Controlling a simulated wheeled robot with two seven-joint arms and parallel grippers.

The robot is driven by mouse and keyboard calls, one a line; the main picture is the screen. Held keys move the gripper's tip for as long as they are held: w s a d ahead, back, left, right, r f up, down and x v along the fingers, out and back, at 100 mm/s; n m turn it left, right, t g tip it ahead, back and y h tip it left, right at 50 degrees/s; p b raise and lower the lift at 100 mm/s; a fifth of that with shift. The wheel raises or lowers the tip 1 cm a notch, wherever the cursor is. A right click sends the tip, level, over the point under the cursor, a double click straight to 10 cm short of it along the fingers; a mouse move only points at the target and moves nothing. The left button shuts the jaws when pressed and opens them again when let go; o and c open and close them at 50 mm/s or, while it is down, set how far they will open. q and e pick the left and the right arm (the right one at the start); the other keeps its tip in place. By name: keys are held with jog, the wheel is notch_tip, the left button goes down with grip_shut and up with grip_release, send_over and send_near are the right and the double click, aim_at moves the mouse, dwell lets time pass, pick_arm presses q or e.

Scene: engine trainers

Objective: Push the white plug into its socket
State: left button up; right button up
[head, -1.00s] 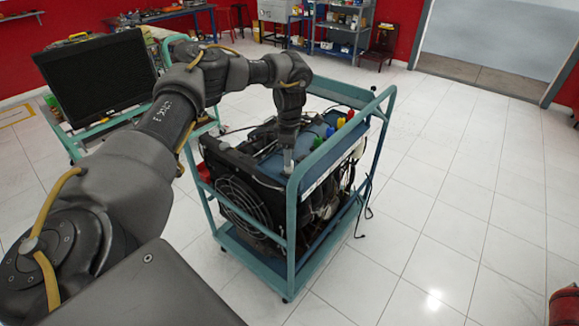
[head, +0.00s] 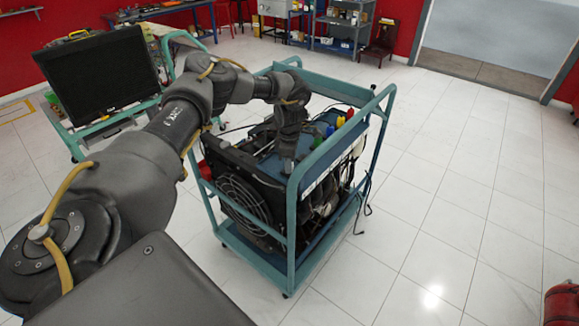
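My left gripper (head: 287,165) points down at the blue top panel of the engine trainer (head: 262,165), near its front edge. The fingers are small and dark here, and I cannot tell whether they are open or shut. I cannot make out the white plug or its socket; the gripper and wrist may hide them. A row of coloured pieces, green (head: 318,142), blue (head: 330,131), yellow (head: 340,121) and red (head: 350,113), stands on the panel to the right of the gripper. My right gripper is not in view.
A teal frame (head: 293,225) with upright posts and top rails surrounds the engine, close to my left wrist. A black monitor (head: 97,75) stands on a teal cart at left. A red cylinder (head: 562,304) is at lower right. The tiled floor at right is clear.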

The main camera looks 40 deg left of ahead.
pick_arm(q)
jog(key=shift+c, duration=1.3)
jog(key=shift+r, duration=0.15)
jog(key=shift+r, duration=0.3)
notch_tip(320, 180, up, 9)
jog(key=b, duration=0.2)
jog(key=shift+r+b, duration=0.1)
jog(key=shift+b, duration=0.3)
jog(key=shift+d, duration=0.1)
